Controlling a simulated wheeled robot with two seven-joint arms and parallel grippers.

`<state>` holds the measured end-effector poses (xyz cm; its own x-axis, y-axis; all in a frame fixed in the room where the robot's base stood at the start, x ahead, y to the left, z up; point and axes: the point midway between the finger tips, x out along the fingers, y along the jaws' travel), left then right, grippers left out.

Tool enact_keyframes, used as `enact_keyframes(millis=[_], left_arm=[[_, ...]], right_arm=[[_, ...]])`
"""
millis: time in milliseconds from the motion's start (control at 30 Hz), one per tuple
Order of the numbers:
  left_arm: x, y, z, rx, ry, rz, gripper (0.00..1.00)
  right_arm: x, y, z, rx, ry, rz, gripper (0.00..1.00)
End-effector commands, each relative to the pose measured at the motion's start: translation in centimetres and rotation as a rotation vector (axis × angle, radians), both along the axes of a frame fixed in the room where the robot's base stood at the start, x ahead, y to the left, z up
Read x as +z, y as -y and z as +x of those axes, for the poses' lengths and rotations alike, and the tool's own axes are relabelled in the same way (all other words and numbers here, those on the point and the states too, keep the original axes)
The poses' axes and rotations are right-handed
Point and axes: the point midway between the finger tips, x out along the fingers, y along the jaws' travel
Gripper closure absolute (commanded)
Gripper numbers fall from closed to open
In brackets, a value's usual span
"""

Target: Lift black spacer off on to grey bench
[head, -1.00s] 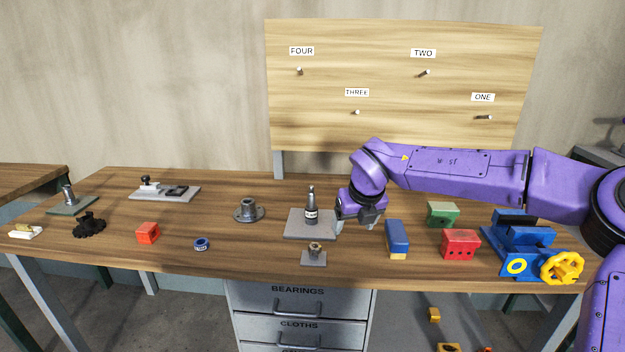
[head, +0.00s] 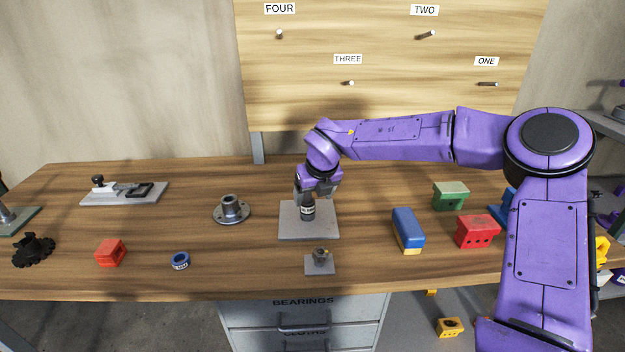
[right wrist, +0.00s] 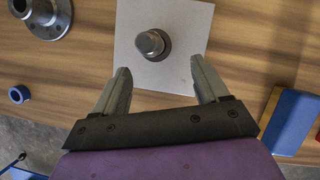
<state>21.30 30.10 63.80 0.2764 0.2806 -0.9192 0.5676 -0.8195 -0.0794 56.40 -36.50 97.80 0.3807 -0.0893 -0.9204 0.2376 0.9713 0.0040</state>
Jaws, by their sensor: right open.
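The black spacer (head: 307,209), with a pale label on its side, is an upright dark cylinder around a metal post on a grey square plate (head: 290,229). In the right wrist view the post's bright top (right wrist: 150,43) shows from above with a dark ring (right wrist: 165,50) around it. The plate also shows there (right wrist: 190,22). My right gripper (head: 317,190) is open and empty above the plate, close to the post. In the right wrist view its fingertips (right wrist: 158,65) are apart, and the post lies just beyond them. My left gripper is not in view. I see no clearly grey bench top.
A small plate with a short metal stub (head: 320,262) stands in front. A flanged metal hub (head: 231,209) and a blue ring (head: 180,261) are to the left. Blue (head: 407,229), red (head: 477,232) and green (head: 450,196) blocks are to the right.

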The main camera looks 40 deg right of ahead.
Motion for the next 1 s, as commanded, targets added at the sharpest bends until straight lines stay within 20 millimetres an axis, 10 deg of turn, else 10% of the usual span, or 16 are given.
enact_keyframes(millis=[567, 800, 833, 933, 1000], left_arm=[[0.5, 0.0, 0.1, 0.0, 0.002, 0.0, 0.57], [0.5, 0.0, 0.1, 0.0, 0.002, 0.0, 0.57], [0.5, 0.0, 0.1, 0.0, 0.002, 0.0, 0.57], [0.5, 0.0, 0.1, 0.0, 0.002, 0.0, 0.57], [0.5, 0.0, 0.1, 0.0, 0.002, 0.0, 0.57]], right_arm=[[-4.5, 0.2, 2.0, 0.004, 0.0, -0.002, 0.26], [-4.5, 0.2, 2.0, 0.004, -0.001, -0.001, 0.91], [-4.4, 0.2, 2.0, 0.004, -0.001, -0.001, 0.59], [-4.4, 0.2, 2.0, 0.004, 0.0, -0.002, 0.88], [-4.4, 0.2, 2.0, 0.005, 0.001, -0.001, 0.89]])
